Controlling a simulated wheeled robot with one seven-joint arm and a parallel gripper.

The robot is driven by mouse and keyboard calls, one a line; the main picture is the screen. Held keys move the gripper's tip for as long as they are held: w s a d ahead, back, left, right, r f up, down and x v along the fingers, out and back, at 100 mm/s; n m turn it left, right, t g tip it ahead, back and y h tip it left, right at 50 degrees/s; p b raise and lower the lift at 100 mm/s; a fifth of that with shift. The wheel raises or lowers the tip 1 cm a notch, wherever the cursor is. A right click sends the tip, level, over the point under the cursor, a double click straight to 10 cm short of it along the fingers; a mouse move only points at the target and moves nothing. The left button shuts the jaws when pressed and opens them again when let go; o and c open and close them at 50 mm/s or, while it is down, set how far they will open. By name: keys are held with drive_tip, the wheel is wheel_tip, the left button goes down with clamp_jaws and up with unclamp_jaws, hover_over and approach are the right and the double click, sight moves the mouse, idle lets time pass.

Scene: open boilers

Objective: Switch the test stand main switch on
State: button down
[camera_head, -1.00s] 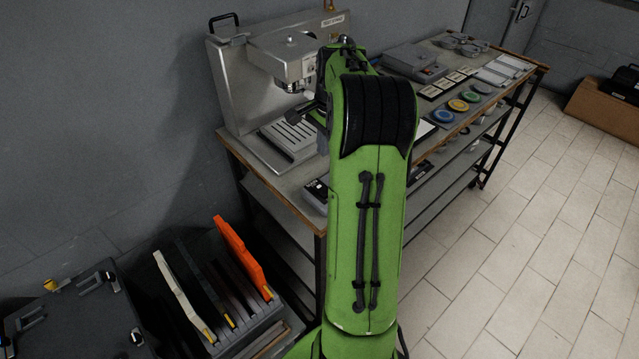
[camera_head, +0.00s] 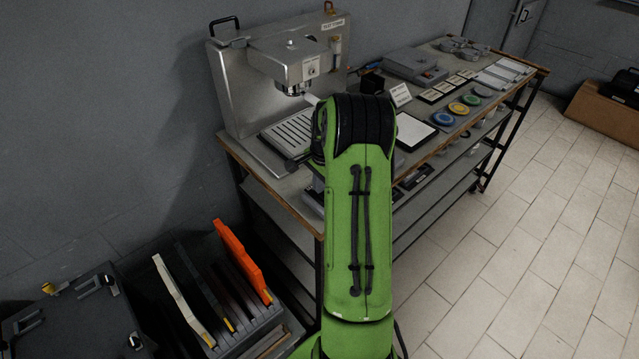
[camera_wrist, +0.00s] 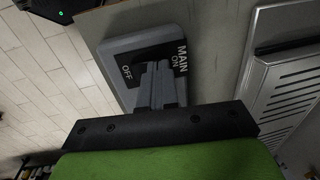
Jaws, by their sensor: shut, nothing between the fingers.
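The main switch (camera_wrist: 135,46) is a grey box on the table edge in the wrist view, with a black plate marked MAIN, ON and OFF. My gripper (camera_wrist: 158,70) is shut and empty, its fingertips over the middle of the plate between the two marks. The fingers hide part of the switch's moving piece, so I cannot tell its position or whether they touch it. In the head view my arm hides the gripper and most of the switch. The metal test stand (camera_head: 240,95) stands at the table's back left.
The slotted tray (camera_wrist: 292,88) lies right of the switch in the wrist view. A dark object with a green light (camera_wrist: 60,13) is at the upper left. The table (camera_head: 270,184) also holds coloured discs (camera_head: 458,108). A rack with panels (camera_head: 245,262) stands at the lower left.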

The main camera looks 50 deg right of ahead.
idle(0.3)
drive_tip(key=shift+a+f+p, duration=0.1)
drive_tip(key=shift+p, duration=0.3)
drive_tip(key=shift+d+f+g+p, duration=0.15)
drive_tip(key=shift+d+g+p, duration=0.05)
drive_tip(key=shift+g+p, duration=0.3)
drive_tip(key=shift+w+a+f+b, duration=0.2)
drive_tip(key=shift+a+b, duration=0.1)
drive_tip(key=shift+s+f+b, duration=0.1)
drive_tip(key=shift+s+b, duration=0.2)
drive_tip(key=shift+s, duration=0.8)
wheel_tip(320, 180, up, 16)
drive_tip(key=p, duration=0.1)
drive_tip(key=shift+s+r, duration=0.15)
drive_tip(key=shift+r, duration=0.1)
